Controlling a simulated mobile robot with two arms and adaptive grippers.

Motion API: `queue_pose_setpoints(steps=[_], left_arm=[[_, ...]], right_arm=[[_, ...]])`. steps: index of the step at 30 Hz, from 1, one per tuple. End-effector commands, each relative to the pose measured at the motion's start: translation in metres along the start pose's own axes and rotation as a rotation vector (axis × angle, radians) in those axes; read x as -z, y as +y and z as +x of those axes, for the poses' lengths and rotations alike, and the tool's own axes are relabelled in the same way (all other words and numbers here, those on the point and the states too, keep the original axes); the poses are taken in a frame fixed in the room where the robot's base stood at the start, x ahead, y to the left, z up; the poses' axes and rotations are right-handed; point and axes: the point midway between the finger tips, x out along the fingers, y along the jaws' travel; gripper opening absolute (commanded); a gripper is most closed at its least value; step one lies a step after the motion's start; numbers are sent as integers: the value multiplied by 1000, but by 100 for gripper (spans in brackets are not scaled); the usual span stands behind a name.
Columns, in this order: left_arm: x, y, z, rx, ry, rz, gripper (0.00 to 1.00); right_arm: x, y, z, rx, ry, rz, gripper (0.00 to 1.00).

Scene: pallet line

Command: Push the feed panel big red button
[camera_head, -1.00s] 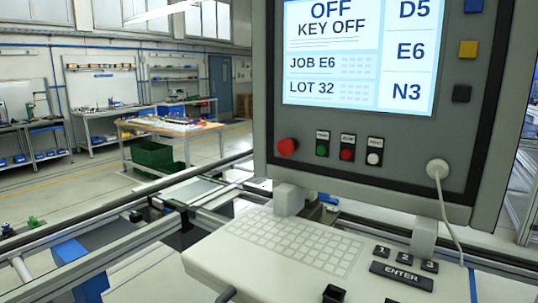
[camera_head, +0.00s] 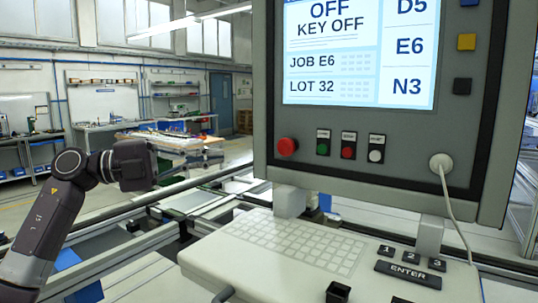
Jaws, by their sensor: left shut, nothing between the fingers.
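The grey feed panel (camera_head: 400,172) stands on the right, with a lit screen (camera_head: 340,55) reading "OFF" and "KEY OFF". The big red button (camera_head: 288,146) is at the lower left of the panel face. To its right are smaller green (camera_head: 323,149), red (camera_head: 348,152) and white (camera_head: 376,156) buttons. My left gripper (camera_head: 153,168) is at the left, shut and empty, with its fingers toward the panel. It is clear of the red button, left of it and slightly lower in the picture. My right gripper is not in view.
A white keyboard shelf (camera_head: 215,262) with an ENTER key (camera_head: 408,274) juts out below the panel. A white cable (camera_head: 452,215) hangs from a round plug (camera_head: 441,163). Conveyor rails (camera_head: 110,214) run behind. A worktable (camera_head: 172,143) stands farther back.

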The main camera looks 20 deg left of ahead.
Motion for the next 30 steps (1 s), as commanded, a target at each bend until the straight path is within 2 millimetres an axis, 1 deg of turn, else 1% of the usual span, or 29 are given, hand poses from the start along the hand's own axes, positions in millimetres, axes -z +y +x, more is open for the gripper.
queue_pose_setpoints(steps=[1, 5, 14, 17, 20, 23, 30], left_arm=[[6, -4, -4, -23, -2, 25, 0], [14, -8, -7, -53, -2, 47, 0], [14, -9, -7, -55, -2, 48, 0], [14, -9, -4, -54, -2, 48, 0], [14, -9, 5, -54, 0, 47, 0], [15, -10, 21, -53, 2, 48, 0], [15, -8, 74, -52, 3, 47, 0]], right_arm=[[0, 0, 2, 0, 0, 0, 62], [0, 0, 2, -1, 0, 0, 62], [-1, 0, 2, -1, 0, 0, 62], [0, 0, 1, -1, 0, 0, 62], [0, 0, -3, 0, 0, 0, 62], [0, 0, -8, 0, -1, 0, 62], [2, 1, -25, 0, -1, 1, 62]])
